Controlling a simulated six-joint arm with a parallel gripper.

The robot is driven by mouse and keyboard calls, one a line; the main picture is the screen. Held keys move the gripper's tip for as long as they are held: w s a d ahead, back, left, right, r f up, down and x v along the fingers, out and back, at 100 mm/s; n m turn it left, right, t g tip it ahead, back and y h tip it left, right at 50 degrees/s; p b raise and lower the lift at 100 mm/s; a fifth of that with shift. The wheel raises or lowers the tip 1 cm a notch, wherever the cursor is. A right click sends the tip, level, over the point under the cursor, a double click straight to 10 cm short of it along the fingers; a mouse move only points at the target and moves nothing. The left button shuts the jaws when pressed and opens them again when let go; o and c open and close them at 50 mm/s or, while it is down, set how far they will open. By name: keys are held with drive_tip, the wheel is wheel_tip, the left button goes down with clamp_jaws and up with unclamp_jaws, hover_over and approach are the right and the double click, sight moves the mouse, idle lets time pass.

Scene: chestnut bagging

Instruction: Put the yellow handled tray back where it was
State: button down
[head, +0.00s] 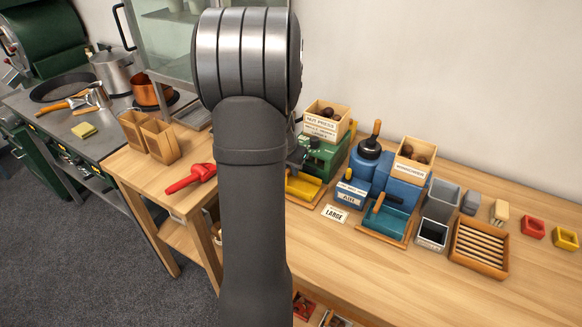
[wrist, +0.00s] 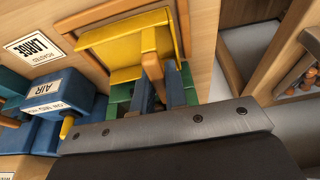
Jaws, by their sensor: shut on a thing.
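The yellow handled tray (wrist: 112,50) shows in the upper middle of the wrist view, with its handle (wrist: 152,66) pointing toward my gripper (wrist: 158,92). My gripper is shut on this handle. The tray lies over or within a wooden frame (wrist: 92,14) in front of the green machine; I cannot tell whether it rests fully on it. In the head view, part of the yellow tray (head: 303,187) shows just right of my arm, low at the green machine (head: 325,155).
The blue machine (head: 372,165) with its teal tray (head: 388,217) stands close on the right. A "LARGE" card (head: 335,213) lies in front, between the machines. A red-handled tool (head: 190,178) and wooden boxes (head: 160,141) are on the left. The table front at right is clear.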

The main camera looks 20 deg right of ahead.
drive_tip(key=c, duration=1.5)
unclamp_jaws()
drive_tip(key=shift+f, duration=0.1)
drive_tip(key=shift+o, duration=0.2)
drive_tip(key=v, duration=1.2)
drive_tip(key=x, duration=1.2)
wheel_tip(320, 180, up, 2)
drive_tip(key=shift+r, duration=0.95)
